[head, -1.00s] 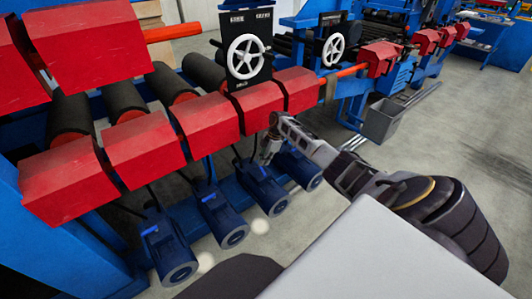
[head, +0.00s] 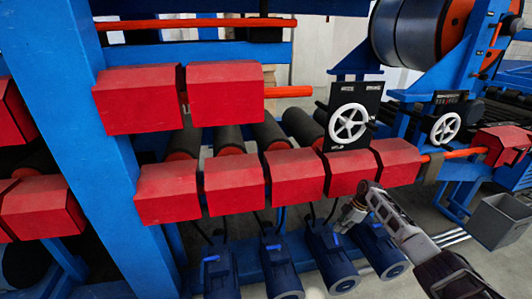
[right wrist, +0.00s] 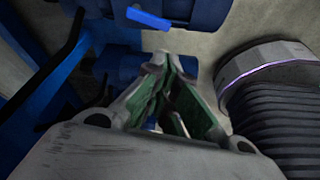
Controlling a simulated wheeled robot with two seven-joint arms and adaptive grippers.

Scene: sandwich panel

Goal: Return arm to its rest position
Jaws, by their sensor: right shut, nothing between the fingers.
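My right arm (head: 395,222) comes in from the lower right of the head view. Its gripper (head: 345,218) hangs just below the rightmost red cover (head: 396,161) of the lower row, in front of the blue motors (head: 328,257). Whether it touches the machine cannot be told. In the right wrist view the green-padded fingers (right wrist: 166,70) converge, shut with nothing held. A blue motor body (right wrist: 180,13) shows just beyond them. My left arm and gripper are not in view.
Red covers, black rollers (head: 228,139) and a white handwheel (head: 348,123) lie along the machine. A blue upright (head: 115,130) stands at the left. A grey bin (head: 500,221) stands on the floor at the right, with some open floor nearby.

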